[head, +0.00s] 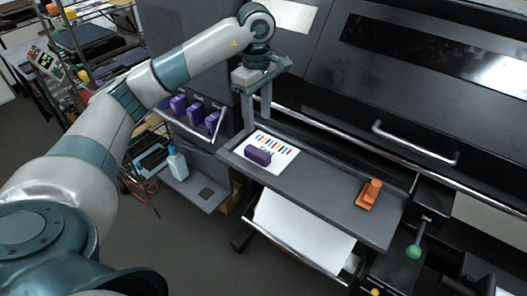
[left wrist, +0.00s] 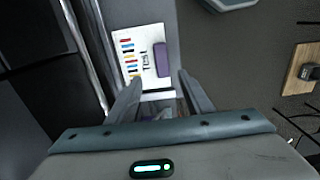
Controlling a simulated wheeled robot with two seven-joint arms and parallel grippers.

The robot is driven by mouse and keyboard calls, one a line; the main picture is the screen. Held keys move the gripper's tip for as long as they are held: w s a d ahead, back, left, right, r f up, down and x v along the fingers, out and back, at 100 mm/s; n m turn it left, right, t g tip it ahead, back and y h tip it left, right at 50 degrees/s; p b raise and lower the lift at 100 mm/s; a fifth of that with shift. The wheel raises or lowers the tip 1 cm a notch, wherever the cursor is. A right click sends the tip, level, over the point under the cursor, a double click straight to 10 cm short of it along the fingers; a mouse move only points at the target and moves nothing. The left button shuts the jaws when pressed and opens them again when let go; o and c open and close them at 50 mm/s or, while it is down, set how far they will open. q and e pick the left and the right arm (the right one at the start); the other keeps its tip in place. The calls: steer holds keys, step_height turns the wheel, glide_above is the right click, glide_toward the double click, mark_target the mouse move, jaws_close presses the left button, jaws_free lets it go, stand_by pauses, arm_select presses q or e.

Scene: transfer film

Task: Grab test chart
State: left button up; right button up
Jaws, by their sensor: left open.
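The test chart (head: 283,146) is a white sheet with coloured bars, lying on the grey shelf (head: 330,190) of the black machine. A purple block (head: 258,155) lies on the chart's front edge. My left gripper (head: 258,110) hangs above and behind the chart's far left end, fingers pointing down, apart and empty. In the left wrist view the chart (left wrist: 133,57) and the purple block (left wrist: 160,60) show just beyond the open fingers (left wrist: 158,88). My right gripper is not in view.
An orange tool (head: 369,194) stands toward the shelf's right end. A silver handle (head: 415,143) juts from the machine. A rack on the left holds purple cartridges (head: 195,112) and a blue-white bottle (head: 177,162). The shelf's middle is clear.

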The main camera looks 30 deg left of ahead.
arm_select(q)
steer(key=p, duration=0.2)
glide_above(257, 151)
step_height(257, 151, down, 5)
steer(key=shift+w+f, duration=0.1)
steer(key=shift+f, duration=0.65)
steer(key=shift+d+f+p, duration=0.1)
steer(key=shift+f+p, duration=0.85)
steer(key=shift+p, duration=0.1)
steer(key=shift+s+f+p, duration=0.2)
steer(key=shift+f+p, duration=0.3)
steer(key=shift+f, duration=1.15)
jaws_close()
